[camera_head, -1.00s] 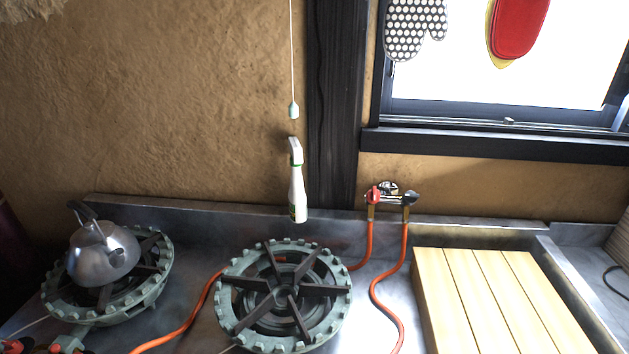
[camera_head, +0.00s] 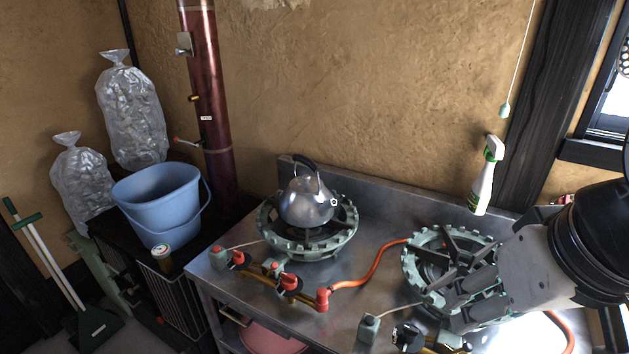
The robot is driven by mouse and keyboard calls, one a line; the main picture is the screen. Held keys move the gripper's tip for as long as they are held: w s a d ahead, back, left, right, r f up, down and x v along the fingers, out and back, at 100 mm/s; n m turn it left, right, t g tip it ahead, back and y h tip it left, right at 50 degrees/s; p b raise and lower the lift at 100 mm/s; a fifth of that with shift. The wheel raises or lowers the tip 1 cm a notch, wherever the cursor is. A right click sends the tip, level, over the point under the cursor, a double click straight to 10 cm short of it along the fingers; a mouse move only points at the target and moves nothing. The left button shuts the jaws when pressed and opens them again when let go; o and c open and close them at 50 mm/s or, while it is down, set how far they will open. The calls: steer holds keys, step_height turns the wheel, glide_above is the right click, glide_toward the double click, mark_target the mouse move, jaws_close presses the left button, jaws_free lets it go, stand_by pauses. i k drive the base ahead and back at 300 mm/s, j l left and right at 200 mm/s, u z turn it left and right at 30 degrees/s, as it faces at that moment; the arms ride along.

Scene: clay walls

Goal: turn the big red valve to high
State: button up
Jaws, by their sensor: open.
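A big red valve knob (camera_head: 289,282) sits on the brass pipe in front of the left burner. A smaller red knob (camera_head: 238,258) is to its left on the same pipe. I cannot read any setting marks on either. My gripper (camera_head: 452,303) is at the lower right, over the right burner, its fingers pointing left and down. It is open and holds nothing that I can see. It is well to the right of the red valve and apart from it. Its body hides part of the right burner (camera_head: 425,245).
A kettle (camera_head: 307,202) stands on the left burner (camera_head: 340,240). An orange hose (camera_head: 375,266) runs between valve and gripper. A black knob (camera_head: 407,337) is at the front. A spray bottle (camera_head: 483,180) stands behind. A blue bucket (camera_head: 160,200) is left of the counter.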

mark_target(289, 282)
steer(key=j+u, duration=0.1)
steer(key=u, duration=0.45)
steer(key=i+j+u, duration=0.2)
steer(key=i+j, duration=0.2)
steer(key=j, duration=0.15)
